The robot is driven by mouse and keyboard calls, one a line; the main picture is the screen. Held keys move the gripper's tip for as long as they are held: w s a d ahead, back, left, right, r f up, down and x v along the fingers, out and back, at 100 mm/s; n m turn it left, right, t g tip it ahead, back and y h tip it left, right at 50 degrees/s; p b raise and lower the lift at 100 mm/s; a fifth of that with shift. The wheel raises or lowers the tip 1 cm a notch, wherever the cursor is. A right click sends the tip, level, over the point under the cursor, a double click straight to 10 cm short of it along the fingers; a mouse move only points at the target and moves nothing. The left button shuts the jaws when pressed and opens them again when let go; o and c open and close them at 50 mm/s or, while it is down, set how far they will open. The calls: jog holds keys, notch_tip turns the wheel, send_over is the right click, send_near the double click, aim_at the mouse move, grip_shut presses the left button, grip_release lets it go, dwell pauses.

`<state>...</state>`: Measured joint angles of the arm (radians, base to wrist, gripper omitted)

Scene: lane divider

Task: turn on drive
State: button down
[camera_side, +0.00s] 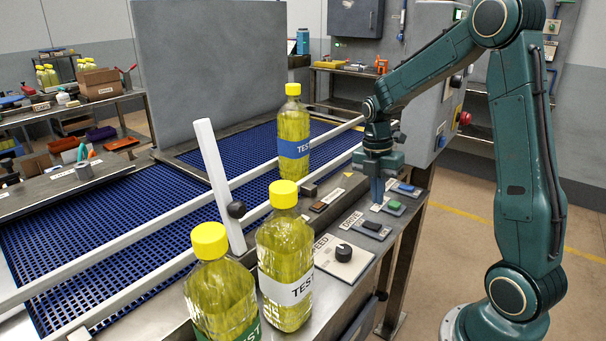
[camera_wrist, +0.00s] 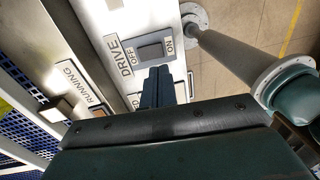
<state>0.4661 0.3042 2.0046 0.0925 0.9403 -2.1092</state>
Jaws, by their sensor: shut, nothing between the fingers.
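In the wrist view the rocker (camera_wrist: 152,51) lies between the words OFF and ON; I cannot tell which side is pressed. My gripper (camera_side: 377,200) points down over the ledge, shut and empty, just behind the drive plate in the side view. In the wrist view its fingertips (camera_wrist: 158,72) appear close to the rocker; contact cannot be told. The RUNNING lamp (camera_side: 333,195) is dull brown.
The speed knob (camera_side: 344,251), green switch (camera_side: 394,205) and blue switch (camera_side: 406,187) share the ledge. Two yellow-capped bottles, one (camera_side: 288,268) and another (camera_side: 221,297), stand in front. A third bottle (camera_side: 293,132) stands by the rails. A white divider bar (camera_side: 219,185) leans over the blue belt (camera_side: 140,205).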

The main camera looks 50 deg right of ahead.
aim_at(377, 226)
jog(key=shift+s+f, duration=0.2)
jog(key=shift+f, duration=1.4)
jog(key=shift+s+f, duration=0.2)
jog(key=shift+f, duration=1.4)
jog(key=shift+f, duration=0.2)
jog(key=shift+w, duration=0.1)
jog(key=shift+w+r, duration=0.2)
jog(key=shift+w, duration=0.4)
jog(key=shift+r, duration=0.2)
notch_tip(377, 226, up, 14)
jog(key=s, duration=0.1)
jog(key=shift+s+f, duration=0.2)
jog(key=shift+s, duration=0.15)
